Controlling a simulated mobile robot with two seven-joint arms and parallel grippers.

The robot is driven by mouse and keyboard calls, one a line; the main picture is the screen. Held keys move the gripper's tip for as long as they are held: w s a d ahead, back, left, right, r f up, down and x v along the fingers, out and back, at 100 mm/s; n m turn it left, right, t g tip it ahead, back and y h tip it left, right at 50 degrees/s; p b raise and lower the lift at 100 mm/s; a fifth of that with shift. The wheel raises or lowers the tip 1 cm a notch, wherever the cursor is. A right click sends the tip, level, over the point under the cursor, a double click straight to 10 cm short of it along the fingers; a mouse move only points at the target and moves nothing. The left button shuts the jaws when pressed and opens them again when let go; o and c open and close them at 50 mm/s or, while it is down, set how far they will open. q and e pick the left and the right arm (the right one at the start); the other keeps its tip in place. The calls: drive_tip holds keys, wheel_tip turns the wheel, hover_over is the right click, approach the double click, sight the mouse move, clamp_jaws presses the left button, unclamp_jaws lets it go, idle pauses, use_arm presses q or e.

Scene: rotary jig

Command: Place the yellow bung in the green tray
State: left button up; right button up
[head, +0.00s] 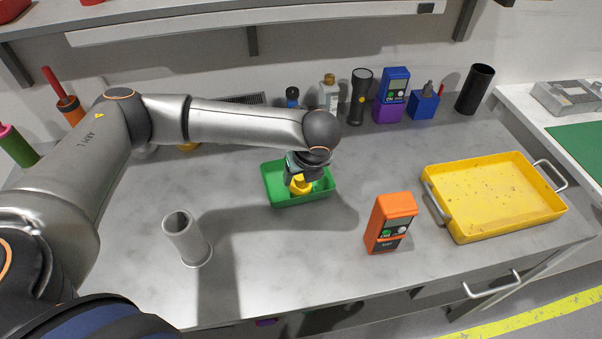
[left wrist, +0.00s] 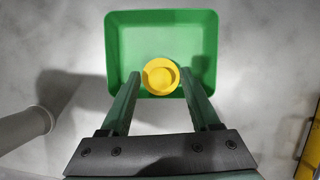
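The yellow bung (head: 300,185) shows below my left gripper, within the outline of the green tray (head: 275,187). In the left wrist view, the bung (left wrist: 161,76) is round and lies near the tray's near wall, between the tips of my left gripper (left wrist: 161,78). A small gap shows between the bung and each finger, so the gripper looks open around it. Whether the bung touches the tray floor is hard to tell. In the head view my left gripper (head: 306,168) points down over the tray and hides part of it. My right gripper is not in view.
A grey tube (head: 186,238) stands left of the tray. An orange meter (head: 390,222) stands to its right, before a large yellow tray (head: 495,196). A torch (head: 360,95), a bottle and other items line the back wall. The bench front is mostly clear.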

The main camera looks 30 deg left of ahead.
use_arm(q)
drive_tip(key=shift+r, duration=0.15)
drive_tip(key=v, duration=1.2)
drive_tip(key=shift+p, duration=0.3)
